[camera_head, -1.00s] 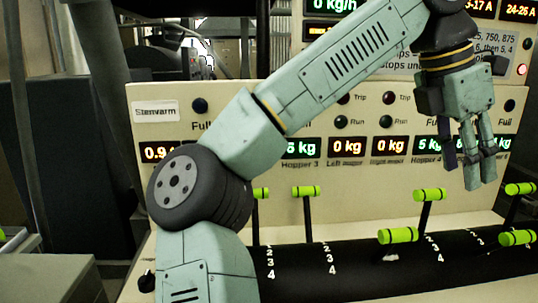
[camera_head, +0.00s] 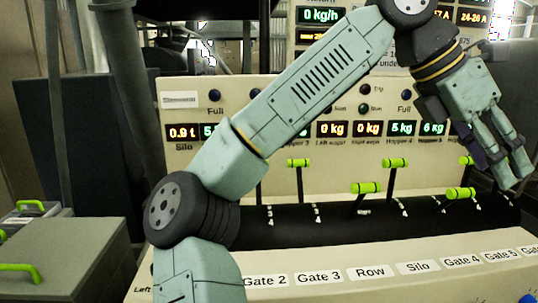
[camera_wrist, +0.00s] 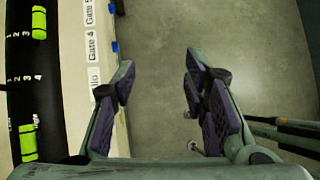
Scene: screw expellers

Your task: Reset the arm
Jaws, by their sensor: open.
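My arm reaches from the lower left across the control panel to the upper right in the head view. My gripper (camera_head: 503,165) hangs at its end, pointing down and right, in front of the panel's right side. Its fingers are apart. In the wrist view my gripper (camera_wrist: 160,82) is open over bare grey floor, with nothing between its dark pads.
The control panel (camera_head: 180,118) carries lit displays. Green-handled levers (camera_head: 366,188) stand along its black slotted strip (camera_head: 300,229). Gate labels (camera_head: 318,277) run along the front ledge. A grey box (camera_head: 65,258) with green handles is at the lower left. The floor (camera_wrist: 240,40) is open.

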